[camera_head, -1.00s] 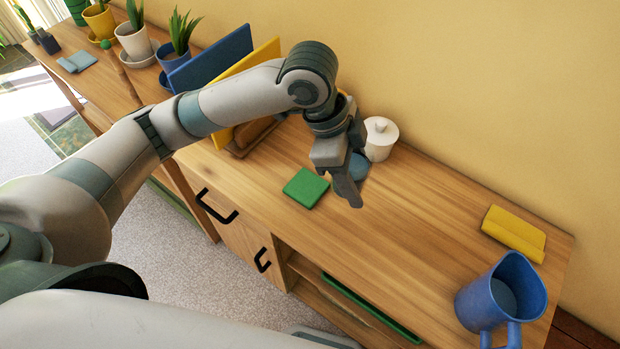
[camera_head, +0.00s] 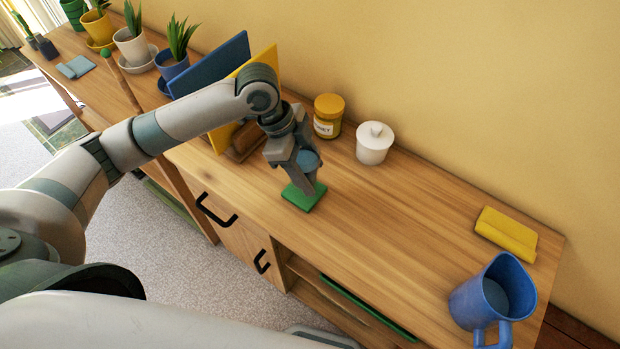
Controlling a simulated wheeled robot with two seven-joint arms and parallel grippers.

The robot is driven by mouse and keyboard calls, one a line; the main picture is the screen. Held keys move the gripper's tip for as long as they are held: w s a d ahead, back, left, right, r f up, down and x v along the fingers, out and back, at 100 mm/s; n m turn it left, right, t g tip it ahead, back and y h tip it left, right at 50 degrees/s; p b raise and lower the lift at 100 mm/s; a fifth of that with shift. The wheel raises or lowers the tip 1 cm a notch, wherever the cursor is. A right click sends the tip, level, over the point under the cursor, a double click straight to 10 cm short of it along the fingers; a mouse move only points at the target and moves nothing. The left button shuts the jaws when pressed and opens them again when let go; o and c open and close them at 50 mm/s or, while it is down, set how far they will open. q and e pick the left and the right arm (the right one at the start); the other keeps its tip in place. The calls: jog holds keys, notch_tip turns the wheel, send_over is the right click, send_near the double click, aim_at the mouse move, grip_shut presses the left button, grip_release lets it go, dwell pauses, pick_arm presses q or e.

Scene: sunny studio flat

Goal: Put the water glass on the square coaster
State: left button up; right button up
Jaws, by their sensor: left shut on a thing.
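My left gripper (camera_head: 298,178) is shut on the water glass (camera_head: 309,160), which shows as a small bluish round shape between and behind the fingers. The glass is over the green square coaster (camera_head: 304,200) on the wooden sideboard. The fingers hide most of the glass and part of the coaster, so I cannot tell whether the glass's base touches the coaster. My right gripper is not in view.
A honey jar (camera_head: 328,117) and a white lidded pot (camera_head: 374,143) stand behind, near the wall. A blue jug (camera_head: 490,300) and a folded yellow cloth (camera_head: 506,235) are at the right. The sideboard's middle (camera_head: 400,220) is clear.

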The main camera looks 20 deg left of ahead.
pick_arm(q)
jog(key=shift+f+p, duration=0.55)
jog(key=shift+f, duration=1.4)
jog(key=shift+f, duration=0.1)
jog(key=o, duration=1.4)
